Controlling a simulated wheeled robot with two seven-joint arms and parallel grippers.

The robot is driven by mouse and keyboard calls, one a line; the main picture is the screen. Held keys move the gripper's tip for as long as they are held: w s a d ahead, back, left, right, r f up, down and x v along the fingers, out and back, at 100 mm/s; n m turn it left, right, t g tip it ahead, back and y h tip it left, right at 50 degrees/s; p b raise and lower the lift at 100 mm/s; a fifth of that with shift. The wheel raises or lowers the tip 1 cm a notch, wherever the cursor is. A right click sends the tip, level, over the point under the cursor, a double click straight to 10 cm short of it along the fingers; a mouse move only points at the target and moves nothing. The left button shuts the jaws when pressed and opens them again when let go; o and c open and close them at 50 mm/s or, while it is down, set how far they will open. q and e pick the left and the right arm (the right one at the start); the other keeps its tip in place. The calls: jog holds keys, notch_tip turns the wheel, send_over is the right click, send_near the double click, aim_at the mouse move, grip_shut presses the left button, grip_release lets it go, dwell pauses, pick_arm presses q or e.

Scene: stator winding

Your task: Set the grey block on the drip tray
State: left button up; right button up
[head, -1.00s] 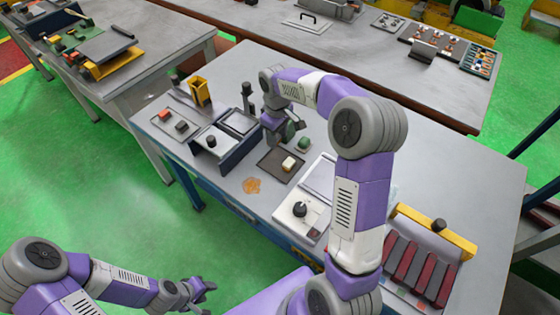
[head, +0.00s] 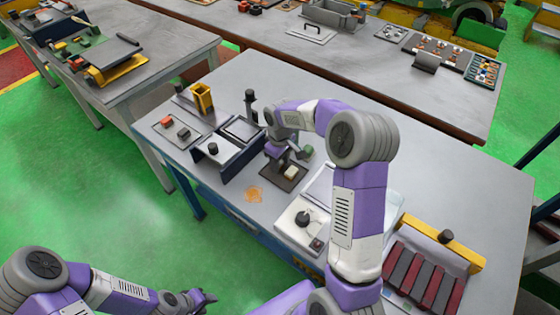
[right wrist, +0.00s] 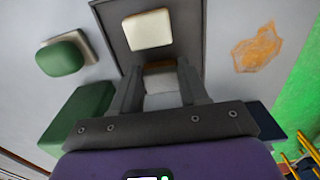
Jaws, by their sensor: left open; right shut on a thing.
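The drip tray (head: 274,178) is a dark, flat square on the grey table, and it also shows at the top of the right wrist view (right wrist: 186,32). A cream block (head: 291,172) lies on it and shows in the right wrist view too (right wrist: 148,30). My right gripper (right wrist: 160,78) is shut on a small grey block (right wrist: 160,84) at the tray's edge. Whether the block touches the tray I cannot tell. In the head view my right gripper (head: 280,157) partly hides the tray's far side, and the block does not show. My left gripper (head: 206,298) is open and empty, low and away from the table.
A green rounded piece (right wrist: 62,57) lies beside the tray, with a larger dark green block (right wrist: 82,118) near it. A dark-fronted stand (head: 238,150) is left of the tray. An orange stain (head: 253,194) marks the table in front. A white switch box (head: 302,222) stands to the right.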

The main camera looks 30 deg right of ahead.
jog(key=o, duration=1.1)
jog(key=shift+c, duration=0.2)
notch_tip(320, 180, up, 12)
jog(key=p, duration=0.2)
jog(key=shift+r+p, duration=0.15)
jog(key=shift+p, duration=0.2)
